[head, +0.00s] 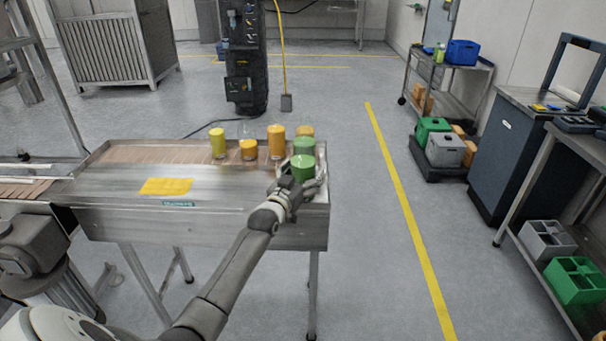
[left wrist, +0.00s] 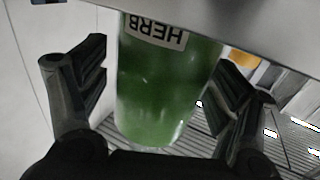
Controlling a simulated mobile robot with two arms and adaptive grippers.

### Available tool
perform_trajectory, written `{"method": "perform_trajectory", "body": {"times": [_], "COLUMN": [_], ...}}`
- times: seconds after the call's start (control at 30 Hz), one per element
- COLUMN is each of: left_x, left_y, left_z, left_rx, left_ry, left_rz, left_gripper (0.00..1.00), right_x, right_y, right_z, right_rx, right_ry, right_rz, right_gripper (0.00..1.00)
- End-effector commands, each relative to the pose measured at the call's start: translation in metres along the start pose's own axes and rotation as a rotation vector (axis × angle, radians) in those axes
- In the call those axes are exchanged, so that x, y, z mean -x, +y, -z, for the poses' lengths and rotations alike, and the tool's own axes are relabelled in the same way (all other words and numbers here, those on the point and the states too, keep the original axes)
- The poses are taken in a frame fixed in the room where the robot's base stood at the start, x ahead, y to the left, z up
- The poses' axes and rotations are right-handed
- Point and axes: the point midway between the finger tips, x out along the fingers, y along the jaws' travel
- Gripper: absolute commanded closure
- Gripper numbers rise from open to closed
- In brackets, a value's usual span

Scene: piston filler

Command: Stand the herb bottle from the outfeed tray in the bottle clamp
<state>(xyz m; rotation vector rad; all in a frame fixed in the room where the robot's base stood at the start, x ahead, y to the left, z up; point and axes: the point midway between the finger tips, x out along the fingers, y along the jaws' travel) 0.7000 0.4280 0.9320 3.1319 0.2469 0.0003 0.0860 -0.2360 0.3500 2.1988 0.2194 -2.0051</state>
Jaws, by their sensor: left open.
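The green herb bottle (head: 302,169) stands at the right end of the steel outfeed tray (head: 110,190). In the left wrist view the bottle (left wrist: 165,90) shows green contents and a white label reading HERB, upside down in that picture. My left gripper (head: 304,180) is open, with one finger on each side of this bottle. In the left wrist view gaps show between the fingers and the bottle. A second green bottle (head: 303,146) stands just behind it. My right gripper is not in view. I cannot make out the bottle clamp.
Yellow and orange bottles stand along the tray's back: yellow (head: 217,143), short orange (head: 248,150) and tall orange (head: 276,141). A yellow sheet (head: 166,186) lies on the tray. A black column (head: 243,60) stands behind. Floor right of the tray is clear up to the dark cabinet (head: 505,150).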

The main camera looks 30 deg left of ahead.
Motion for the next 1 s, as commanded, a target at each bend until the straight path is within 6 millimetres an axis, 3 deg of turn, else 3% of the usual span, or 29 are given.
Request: {"method": "perform_trajectory", "body": {"times": [0.37, 1.0], "left_x": [0.002, 0.099], "left_y": [0.0, -0.004], "left_z": [-0.004, 0.001], "left_rx": [0.002, 0.0], "left_ry": [0.001, -0.001], "left_rz": [0.0, 0.0], "left_gripper": [0.16, 0.16], "right_x": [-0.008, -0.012], "right_y": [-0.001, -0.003], "right_z": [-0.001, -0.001], "right_rx": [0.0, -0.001], "right_ry": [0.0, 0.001], "right_rz": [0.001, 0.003], "right_gripper": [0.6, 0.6]}}
